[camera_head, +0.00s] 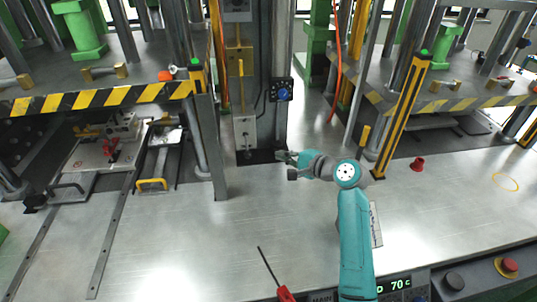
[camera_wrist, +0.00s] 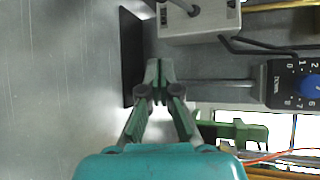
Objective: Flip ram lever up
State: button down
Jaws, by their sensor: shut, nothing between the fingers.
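My gripper (camera_head: 287,165) is low over the steel table at the foot of the centre column. In the wrist view my gripper (camera_wrist: 159,73) has its green fingertips together, with nothing seen between them. A grey box (camera_head: 245,132) on the column stands behind and left of it. This grey box (camera_wrist: 200,18) shows at the top of the wrist view. A dial unit with a blue knob (camera_head: 282,91) is higher up, and its blue knob (camera_wrist: 311,87) is at the wrist view's right edge. A yellow lever-like part (camera_head: 241,68) sits above the grey box. I cannot tell which part is the ram lever.
Presses with striped edges (camera_head: 100,97) stand at left and right. A yellow-and-black post (camera_head: 402,115) and a red cup-like piece (camera_head: 417,164) are right of my arm. A red-handled tool (camera_head: 285,293) lies at the front. The table's middle left (camera_head: 170,235) is clear.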

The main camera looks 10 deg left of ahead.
aim_at(247, 145)
jog(key=x, duration=0.9)
jog(key=shift+s+a, duration=0.15)
jog(key=shift+s, duration=0.05)
jog(key=shift+s+a+r, duration=0.15)
jog(key=shift+s+r, duration=0.05)
jog(key=shift+s, duration=0.3)
jog(key=shift+s+a+r, duration=0.2)
jog(key=shift+s, duration=0.3)
jog(key=shift+s+a+r, duration=0.15)
jog(key=shift+s, duration=0.4)
